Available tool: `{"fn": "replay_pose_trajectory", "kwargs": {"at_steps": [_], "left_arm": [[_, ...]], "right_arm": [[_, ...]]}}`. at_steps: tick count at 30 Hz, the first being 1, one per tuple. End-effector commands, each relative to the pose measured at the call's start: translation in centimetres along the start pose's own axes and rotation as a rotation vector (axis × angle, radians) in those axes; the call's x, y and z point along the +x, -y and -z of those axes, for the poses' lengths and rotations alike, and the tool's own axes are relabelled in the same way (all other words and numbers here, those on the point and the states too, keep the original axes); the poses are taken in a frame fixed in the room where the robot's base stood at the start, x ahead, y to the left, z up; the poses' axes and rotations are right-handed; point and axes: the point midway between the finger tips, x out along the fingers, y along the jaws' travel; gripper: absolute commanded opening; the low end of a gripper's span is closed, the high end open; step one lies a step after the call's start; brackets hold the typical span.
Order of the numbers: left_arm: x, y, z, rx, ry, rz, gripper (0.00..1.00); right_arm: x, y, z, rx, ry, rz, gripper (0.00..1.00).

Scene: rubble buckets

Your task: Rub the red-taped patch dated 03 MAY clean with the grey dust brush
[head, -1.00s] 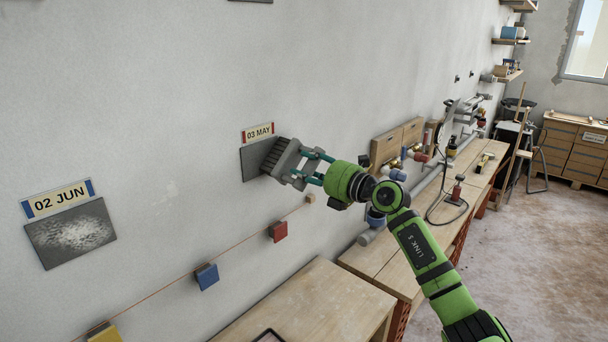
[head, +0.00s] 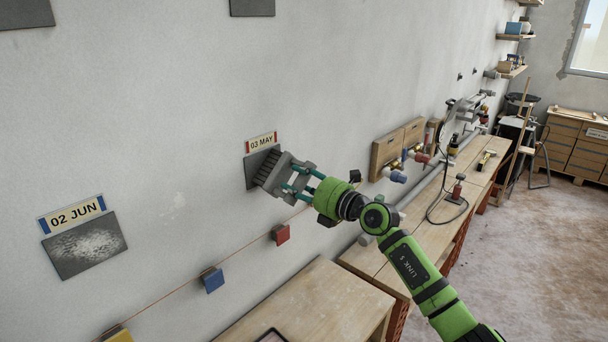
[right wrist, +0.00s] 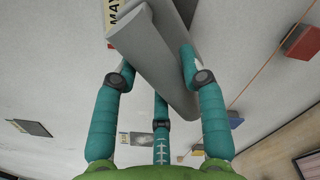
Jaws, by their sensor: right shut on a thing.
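The 03 MAY patch (head: 251,166) is a dark grey plate on the wall under a label (head: 261,143) with red tape ends. No pale dust shows on its visible part; the brush hides much of the rest. My right gripper (head: 292,180) is shut on the grey dust brush (head: 271,172), whose dark bristles lie over the patch; I cannot tell how firmly they touch. The brush (right wrist: 160,45) also shows tilted between the teal fingers in the right wrist view, beside part of the label (right wrist: 113,12). My left gripper is out of view.
A 02 JUN patch (head: 84,246) with blue tape and whitish dust is at the left. Blue (head: 212,280) and red (head: 282,235) blocks hang along a string below. Workbenches (head: 300,310) run under the wall, with tools and pipes further back.

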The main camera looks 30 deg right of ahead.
Motion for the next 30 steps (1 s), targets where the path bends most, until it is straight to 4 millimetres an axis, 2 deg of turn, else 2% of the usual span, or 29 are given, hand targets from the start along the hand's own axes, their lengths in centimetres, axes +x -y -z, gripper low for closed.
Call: {"fn": "replay_pose_trajectory", "kwargs": {"at_steps": [1,7,9,13,30], "left_arm": [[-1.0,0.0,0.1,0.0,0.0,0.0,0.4],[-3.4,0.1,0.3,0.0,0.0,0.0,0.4],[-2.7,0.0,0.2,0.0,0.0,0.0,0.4],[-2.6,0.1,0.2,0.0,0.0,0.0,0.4],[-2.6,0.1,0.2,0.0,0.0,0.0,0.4]], "right_arm": [[0.1,-0.7,0.3,0.004,-0.006,-0.003,0.0],[-0.1,-2.1,1.6,0.006,-0.005,-0.004,0.0],[0.0,-2.2,2.6,0.004,-0.006,-0.007,0.0],[-0.1,-2.9,3.4,0.003,-0.005,-0.006,0.0],[-0.4,-4.0,4.5,0.001,-0.001,-0.003,0.0]]}}
